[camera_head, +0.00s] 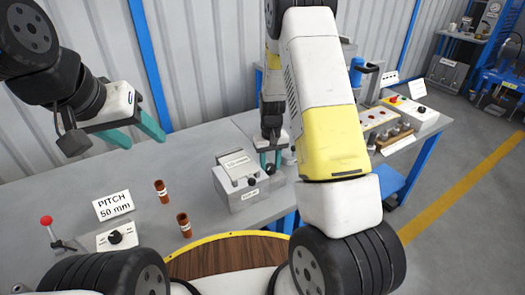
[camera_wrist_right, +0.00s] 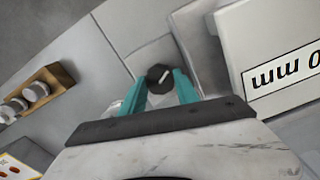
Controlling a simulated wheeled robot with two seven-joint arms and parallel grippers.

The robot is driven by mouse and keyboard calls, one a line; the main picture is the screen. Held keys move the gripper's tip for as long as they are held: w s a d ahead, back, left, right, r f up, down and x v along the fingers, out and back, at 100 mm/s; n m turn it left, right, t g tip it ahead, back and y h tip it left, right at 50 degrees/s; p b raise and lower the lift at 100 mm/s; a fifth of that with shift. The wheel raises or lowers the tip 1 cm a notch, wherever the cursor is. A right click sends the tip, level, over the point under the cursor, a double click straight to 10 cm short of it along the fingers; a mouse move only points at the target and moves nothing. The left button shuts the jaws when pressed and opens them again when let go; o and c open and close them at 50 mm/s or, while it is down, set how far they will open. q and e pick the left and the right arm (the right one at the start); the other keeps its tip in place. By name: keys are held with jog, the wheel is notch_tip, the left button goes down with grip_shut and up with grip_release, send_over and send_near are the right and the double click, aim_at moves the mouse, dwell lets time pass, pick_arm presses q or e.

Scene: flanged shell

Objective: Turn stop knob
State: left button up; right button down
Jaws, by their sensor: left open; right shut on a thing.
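A grey box (camera_head: 226,186) with a sloped top and a plate marked in mm stands on the bench. Its small front label is too small to read surely. My right gripper (camera_head: 270,160) reaches down at the box's right side. In the right wrist view, its teal fingers are shut on a round black knob (camera_wrist_right: 159,74) with a white pointer line, which I take as the stop knob. The pointer is slanted. My left gripper (camera_head: 146,138) is open and empty, raised above the left of the bench, apart from everything.
A "PITCH 50 mm" sign (camera_head: 113,205), another knob box (camera_head: 117,238) and a red-topped lever (camera_head: 47,221) are at the left.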

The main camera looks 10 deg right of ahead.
aim_at(270, 167)
jog(key=shift+m, duration=2.3)
jog(key=c, duration=1.2)
grip_release()
jog(key=shift+r, duration=0.1)
notch_tip(270, 167, up, 7)
jog(key=shift+r, duration=0.35)
